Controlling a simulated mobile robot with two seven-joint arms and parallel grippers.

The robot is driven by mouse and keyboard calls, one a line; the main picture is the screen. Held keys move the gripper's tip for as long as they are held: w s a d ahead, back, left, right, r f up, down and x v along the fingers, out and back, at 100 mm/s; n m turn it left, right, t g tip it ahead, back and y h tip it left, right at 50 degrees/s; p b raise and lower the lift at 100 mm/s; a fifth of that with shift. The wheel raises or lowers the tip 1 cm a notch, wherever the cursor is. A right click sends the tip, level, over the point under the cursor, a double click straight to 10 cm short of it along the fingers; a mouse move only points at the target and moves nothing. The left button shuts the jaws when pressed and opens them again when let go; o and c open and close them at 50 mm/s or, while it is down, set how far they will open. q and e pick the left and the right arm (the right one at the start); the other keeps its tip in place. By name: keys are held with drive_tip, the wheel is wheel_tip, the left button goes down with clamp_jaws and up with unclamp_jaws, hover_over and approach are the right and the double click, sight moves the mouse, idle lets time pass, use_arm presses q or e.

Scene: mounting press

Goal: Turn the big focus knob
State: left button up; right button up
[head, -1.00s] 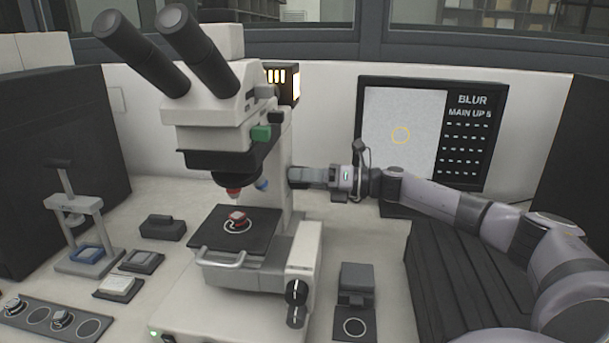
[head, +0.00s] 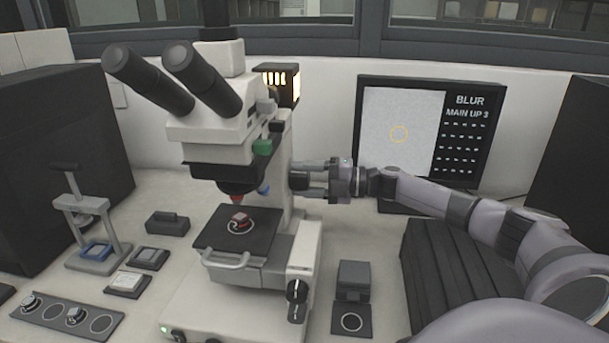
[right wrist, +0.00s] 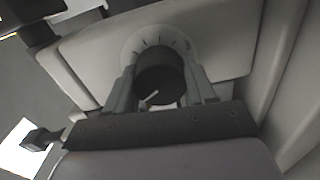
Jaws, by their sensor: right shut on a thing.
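The big focus knob (right wrist: 160,78) is a dark round knob with a pale pointer line, set on a light dial with tick marks on the side of the microscope (head: 303,245). My right gripper (right wrist: 163,88) is shut on the knob, one finger on each side of it. In the head view, my right gripper (head: 300,179) reaches the microscope's right side from the right and mostly hides the knob. The monitor (head: 471,178) reads "BLUR" and "MAIN UP 3", with a yellow ring on a grey picture. My left gripper is not in view.
A smaller dark knob (head: 297,290) is low on the front right. A small grey block (head: 353,281) stands right of the base. A hand press (head: 82,204) and trays stand at the left.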

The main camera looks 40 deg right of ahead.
drive_tip(key=m, duration=0.3)
drive_tip(key=shift+m, duration=0.4)
drive_tip(key=m, duration=0.4)
drive_tip(key=shift+d+r, duration=0.1)
drive_tip(key=m, duration=0.4)
drive_tip(key=shift+m, duration=0.4)
drive_tip(key=shift+w+m, duration=0.1)
drive_tip(key=shift+m, duration=1.9)
drive_tip(key=o, duration=1)
drive_tip(key=shift+o, duration=0.2)
